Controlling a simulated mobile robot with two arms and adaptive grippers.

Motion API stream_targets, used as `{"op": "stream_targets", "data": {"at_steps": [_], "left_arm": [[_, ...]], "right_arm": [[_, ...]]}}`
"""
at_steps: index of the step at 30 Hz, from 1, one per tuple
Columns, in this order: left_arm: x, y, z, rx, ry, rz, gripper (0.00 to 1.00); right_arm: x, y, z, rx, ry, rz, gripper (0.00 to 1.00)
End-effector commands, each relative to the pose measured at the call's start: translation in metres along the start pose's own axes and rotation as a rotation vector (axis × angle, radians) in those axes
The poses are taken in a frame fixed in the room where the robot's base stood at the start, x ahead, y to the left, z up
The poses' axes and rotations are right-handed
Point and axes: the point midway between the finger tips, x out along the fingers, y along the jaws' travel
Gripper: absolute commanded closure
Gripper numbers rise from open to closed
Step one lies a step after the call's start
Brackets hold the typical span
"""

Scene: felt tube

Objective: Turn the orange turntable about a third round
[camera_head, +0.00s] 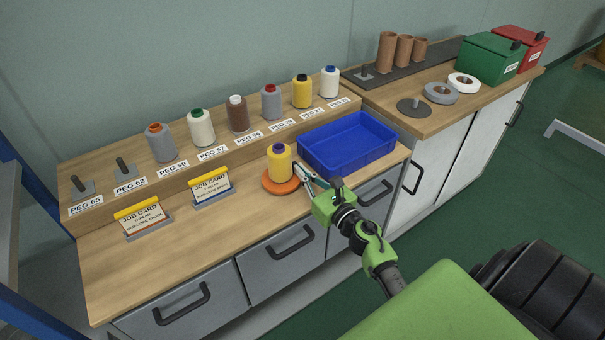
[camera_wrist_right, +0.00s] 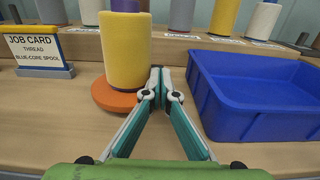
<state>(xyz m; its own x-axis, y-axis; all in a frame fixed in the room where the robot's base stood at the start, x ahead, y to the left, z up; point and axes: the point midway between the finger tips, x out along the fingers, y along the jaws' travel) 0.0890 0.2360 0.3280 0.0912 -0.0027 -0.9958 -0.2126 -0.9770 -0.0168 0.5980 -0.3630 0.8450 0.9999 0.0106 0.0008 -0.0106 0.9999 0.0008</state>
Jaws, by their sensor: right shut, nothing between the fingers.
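The orange turntable (camera_head: 270,184) is a low disc on the wooden bench, left of the blue tray. A yellow spool (camera_head: 280,164) with a purple core top stands upright on it. In the right wrist view the turntable (camera_wrist_right: 112,97) shows its left part beneath the spool (camera_wrist_right: 124,52). My right gripper (camera_head: 300,170) is shut and empty, its fingertips (camera_wrist_right: 160,72) at the right side of the turntable and spool. I cannot tell whether they touch. The tips hide part of the disc's right side. My left gripper is not in view.
A blue tray (camera_head: 347,151) stands close on the right of the gripper. Job cards (camera_head: 211,188) stand on the left of the bench. Several spools stand on the raised shelf behind, above peg labels. The front left of the bench (camera_head: 150,270) is clear.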

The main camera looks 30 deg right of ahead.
Motion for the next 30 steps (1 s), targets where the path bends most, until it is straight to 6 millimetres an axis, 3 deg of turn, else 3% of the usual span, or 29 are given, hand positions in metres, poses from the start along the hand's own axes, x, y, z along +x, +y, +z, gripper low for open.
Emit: {"op": "stream_targets", "data": {"at_steps": [30], "left_arm": [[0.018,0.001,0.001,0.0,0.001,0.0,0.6]], "right_arm": [[0.018,-0.007,0.0,-0.002,0.0,-0.008,1.0]]}}
